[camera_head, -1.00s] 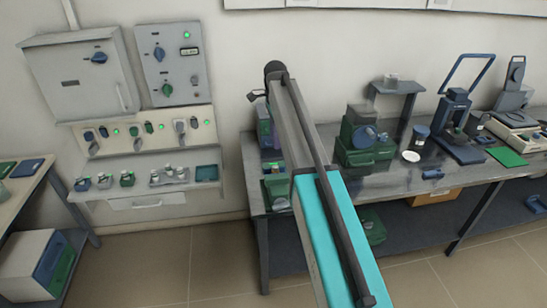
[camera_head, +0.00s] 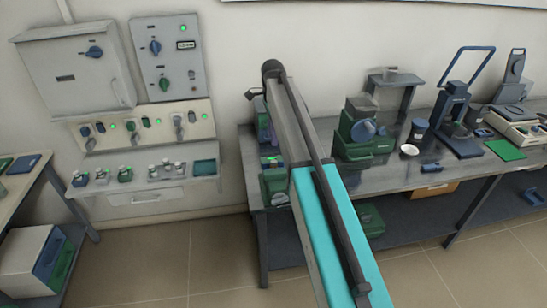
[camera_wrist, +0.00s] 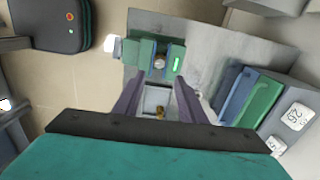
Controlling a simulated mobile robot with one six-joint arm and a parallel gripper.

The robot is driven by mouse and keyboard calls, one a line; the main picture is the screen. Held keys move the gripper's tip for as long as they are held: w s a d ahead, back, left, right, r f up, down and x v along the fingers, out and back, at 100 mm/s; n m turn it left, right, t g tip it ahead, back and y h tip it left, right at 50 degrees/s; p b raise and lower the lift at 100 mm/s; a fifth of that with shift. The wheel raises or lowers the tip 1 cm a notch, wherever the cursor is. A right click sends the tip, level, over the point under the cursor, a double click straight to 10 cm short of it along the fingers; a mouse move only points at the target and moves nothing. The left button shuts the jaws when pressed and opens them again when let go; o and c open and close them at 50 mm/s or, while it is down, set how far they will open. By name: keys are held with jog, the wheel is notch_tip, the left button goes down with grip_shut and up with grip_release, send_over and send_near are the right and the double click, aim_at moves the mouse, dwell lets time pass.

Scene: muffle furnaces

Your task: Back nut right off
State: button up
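In the wrist view my gripper (camera_wrist: 160,82) is open, its two dark purple fingers apart. Beyond the fingertips is a green fixture (camera_wrist: 147,55) with a lit green strip and a small round brass-coloured part (camera_wrist: 159,62) at its middle; I cannot tell whether this is the nut. Between the fingers shows a pale square recess (camera_wrist: 157,97) with another small brownish part (camera_wrist: 160,111) low in it. Nothing is visibly gripped. A green unit (camera_head: 275,186) stands beside the arm at the bench's left end.
The grey bench (camera_head: 420,177) holds a green-and-blue device (camera_head: 362,135), a white dish (camera_head: 409,150) and a blue press-like stand (camera_head: 453,118). A wall panel (camera_head: 168,60) and a small shelf (camera_head: 145,190) are at left. Blue and green blocks (camera_wrist: 250,97) lie right of my fingers. Floor shows in front.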

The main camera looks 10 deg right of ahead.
aim_at(273, 161)
jog(key=shift+d+f+p, duration=0.1)
jog(key=shift+f+p, duration=2.05)
jog(key=shift+f, duration=3.65)
grip_shut()
